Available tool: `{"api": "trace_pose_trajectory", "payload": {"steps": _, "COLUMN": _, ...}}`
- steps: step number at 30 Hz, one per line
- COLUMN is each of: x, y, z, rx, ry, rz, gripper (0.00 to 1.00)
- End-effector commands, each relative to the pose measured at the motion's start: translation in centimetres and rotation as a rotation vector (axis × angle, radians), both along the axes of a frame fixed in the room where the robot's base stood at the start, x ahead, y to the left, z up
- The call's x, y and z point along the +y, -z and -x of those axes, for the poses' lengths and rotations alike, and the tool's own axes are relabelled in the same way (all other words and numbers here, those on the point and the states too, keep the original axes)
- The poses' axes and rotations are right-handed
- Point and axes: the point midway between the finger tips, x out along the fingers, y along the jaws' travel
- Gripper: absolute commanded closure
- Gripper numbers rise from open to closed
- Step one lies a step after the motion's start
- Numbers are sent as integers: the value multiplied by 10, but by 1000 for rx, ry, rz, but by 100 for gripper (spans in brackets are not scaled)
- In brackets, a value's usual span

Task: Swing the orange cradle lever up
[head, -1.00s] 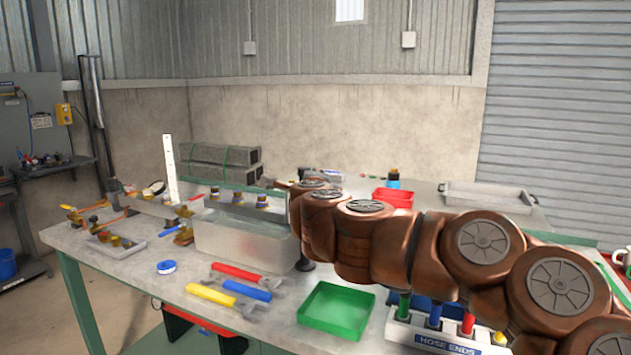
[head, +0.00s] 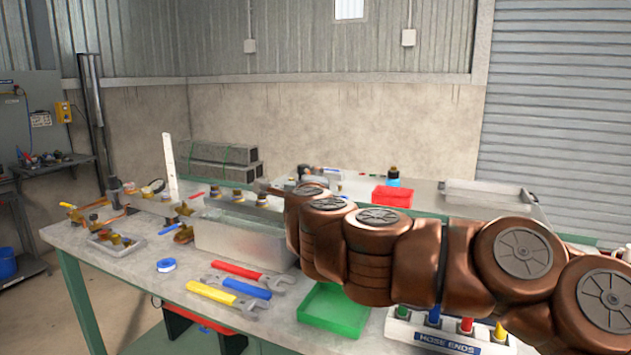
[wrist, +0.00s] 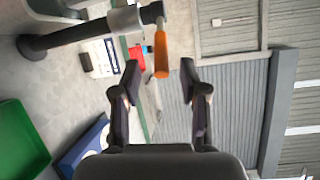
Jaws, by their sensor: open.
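In the wrist view the orange lever (wrist: 161,54) hangs from a dark joint (wrist: 152,13) at the end of a grey cylinder (wrist: 124,20). A black post (wrist: 68,35) with a round foot joins that cylinder to the table. My gripper (wrist: 159,82) is open and empty. Its two fingers point toward the lever, whose free end lies between the fingertip lines, a little beyond the tips in the picture. No contact shows. In the head view my arm hides the lever and the gripper.
My arm passes above the tray and rack.

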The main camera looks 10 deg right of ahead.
Motion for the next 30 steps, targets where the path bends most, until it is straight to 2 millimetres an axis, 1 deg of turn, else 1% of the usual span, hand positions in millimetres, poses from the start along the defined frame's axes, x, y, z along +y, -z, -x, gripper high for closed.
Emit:
{"api": "trace_pose_trajectory", "payload": {"steps": 1, "x": 2, "y": -2, "z": 8, "rx": -1, "ry": -1, "rz": -1, "gripper": 57}}
{"api": "trace_pose_trajectory", "payload": {"steps": 6, "x": 10, "y": -4, "z": 32, "rx": -2, "ry": -3, "rz": -3, "gripper": 57}}
{"api": "trace_pose_trajectory", "payload": {"steps": 13, "x": 15, "y": -6, "z": 56, "rx": -3, "ry": 0, "rz": -2, "gripper": 57}}
{"api": "trace_pose_trajectory", "payload": {"steps": 19, "x": 17, "y": -6, "z": 64, "rx": -1, "ry": 3, "rz": -3, "gripper": 57}}
{"api": "trace_pose_trajectory", "payload": {"steps": 30, "x": 19, "y": -7, "z": 64, "rx": -6, "ry": -6, "rz": 4, "gripper": 57}}
